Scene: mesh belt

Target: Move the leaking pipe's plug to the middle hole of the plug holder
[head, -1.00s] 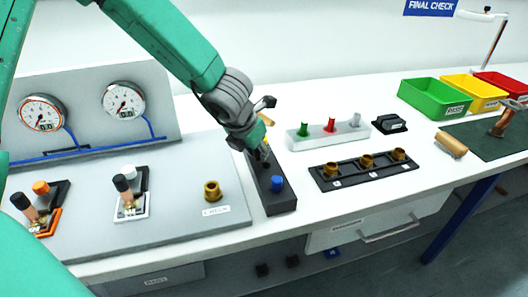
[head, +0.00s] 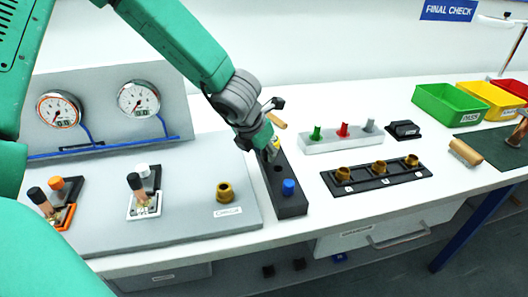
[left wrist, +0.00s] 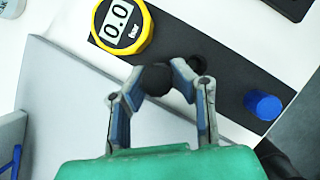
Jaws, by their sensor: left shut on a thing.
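The plug holder (head: 291,209) is a long dark block right of the grey panel. A blue plug (head: 288,187) stands in its front end, and it also shows in the left wrist view (left wrist: 263,105). An empty hole (head: 278,168) shows in the middle, partly covered by a finger in the left wrist view (left wrist: 195,63). My left gripper (head: 269,157) is over the holder's left edge, beside the middle hole. It is shut on a dark round plug (left wrist: 157,78). The plug's lower end is hidden, so its height is unclear. My right gripper is out of view.
A yellow digital gauge (left wrist: 122,25) sits at the holder's far end. Left is the grey panel with a brass fitting (head: 225,192) and two valve units. Right are a white rack (head: 340,143) with coloured pegs and a black tray (head: 388,181) of brass fittings.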

